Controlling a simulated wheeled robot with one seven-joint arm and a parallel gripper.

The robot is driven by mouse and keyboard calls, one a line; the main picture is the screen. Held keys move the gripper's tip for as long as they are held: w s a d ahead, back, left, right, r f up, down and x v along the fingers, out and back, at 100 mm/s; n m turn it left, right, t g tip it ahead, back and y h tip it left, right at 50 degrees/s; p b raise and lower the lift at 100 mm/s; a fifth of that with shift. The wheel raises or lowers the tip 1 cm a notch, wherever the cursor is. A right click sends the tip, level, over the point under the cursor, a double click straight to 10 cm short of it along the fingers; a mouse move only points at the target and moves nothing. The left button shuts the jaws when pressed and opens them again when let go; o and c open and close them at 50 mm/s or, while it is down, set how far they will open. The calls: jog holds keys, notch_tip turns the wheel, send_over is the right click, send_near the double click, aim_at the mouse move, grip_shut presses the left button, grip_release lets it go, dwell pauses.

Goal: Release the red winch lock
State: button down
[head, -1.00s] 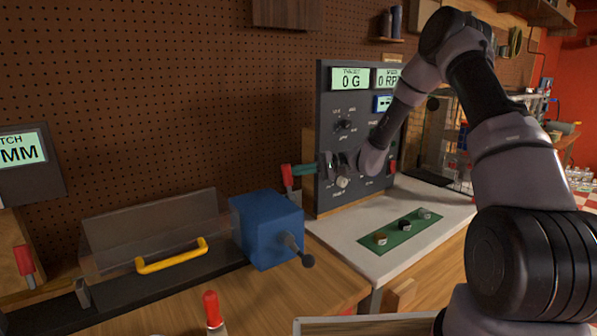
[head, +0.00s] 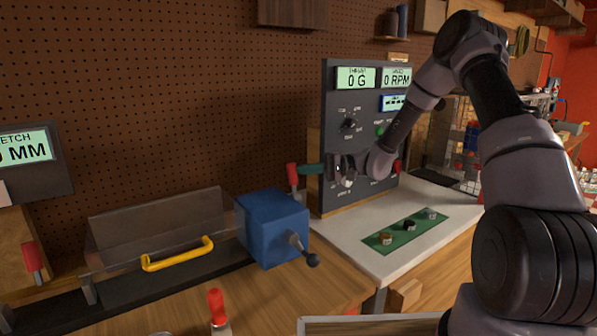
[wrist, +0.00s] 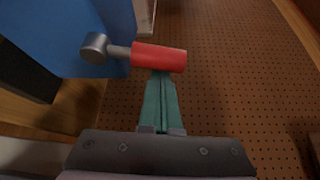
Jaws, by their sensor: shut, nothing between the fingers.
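A red-handled lever (head: 293,177), which looks like the winch lock, stands behind the blue box (head: 272,228) at the left edge of the instrument panel. In the wrist view its red grip (wrist: 160,57) lies crosswise on a metal stem and round pivot. My gripper (head: 301,170) reaches left past the panel front, its teal fingers at the red grip. In the wrist view my gripper (wrist: 161,76) is shut and empty, with its tips right at or under the grip's lower edge. I cannot tell whether they touch. The lever's base is hidden in the head view.
The blue box has a crank with a black knob (head: 312,260). A clear cover with a yellow handle (head: 178,254) is left of it. The white counter (head: 350,235) is mostly clear.

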jog(key=shift+s+d, duration=0.1)
jog(key=shift+s+d+n+g+y, duration=0.15)
jog(key=shift+s+d+n+y, duration=0.45)
jog(key=shift+n, duration=0.4)
jog(key=shift+s+d+n+g+y, duration=0.25)
jog(key=shift+s+n+y, duration=0.15)
jog(key=shift+s+n, duration=0.5)
jog(key=shift+s+d+n+g+y, duration=0.1)
jog(key=shift+s+d+n+y, duration=0.4)
jog(key=shift+n, duration=0.6)
jog(key=shift+s, duration=0.1)
jog(key=shift+d, duration=0.1)
